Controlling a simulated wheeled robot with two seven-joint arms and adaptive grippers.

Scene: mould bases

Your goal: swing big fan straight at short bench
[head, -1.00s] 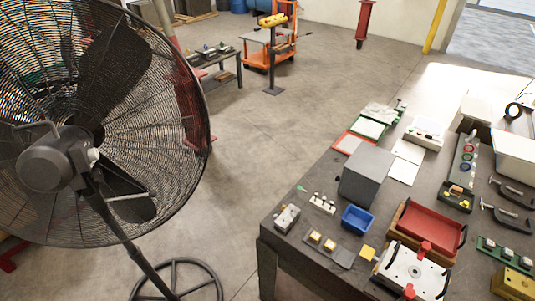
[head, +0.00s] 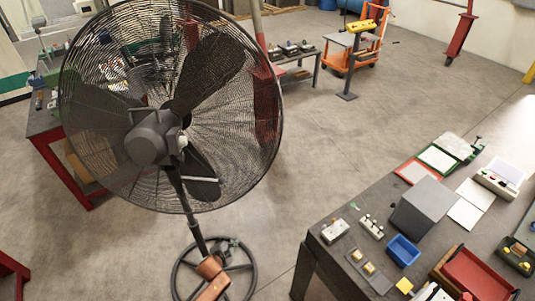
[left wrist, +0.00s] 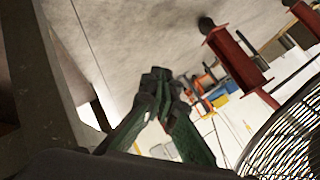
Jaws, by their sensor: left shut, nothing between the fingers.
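The big fan (head: 150,137) stands at left centre in the head view, a round dark grille on a pole with a ring foot (head: 182,285). Its motor side faces me, so it blows away from me. A short, low bench (head: 318,62) with several small items stands beyond it, right of the grille. My left gripper (head: 232,249) is low by the fan's pole and ring foot, below the grille. In the left wrist view its dark green fingers (left wrist: 160,85) are together and empty; the grille (left wrist: 285,140) shows at lower right. My right gripper is out of view.
A large workbench (head: 330,200) at right carries a grey block (head: 425,207), a blue bin (head: 402,250) and moulds. A red-legged bench (head: 75,172) stands behind the fan at left. An orange trolley (head: 362,50) is at the back. The floor between is open.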

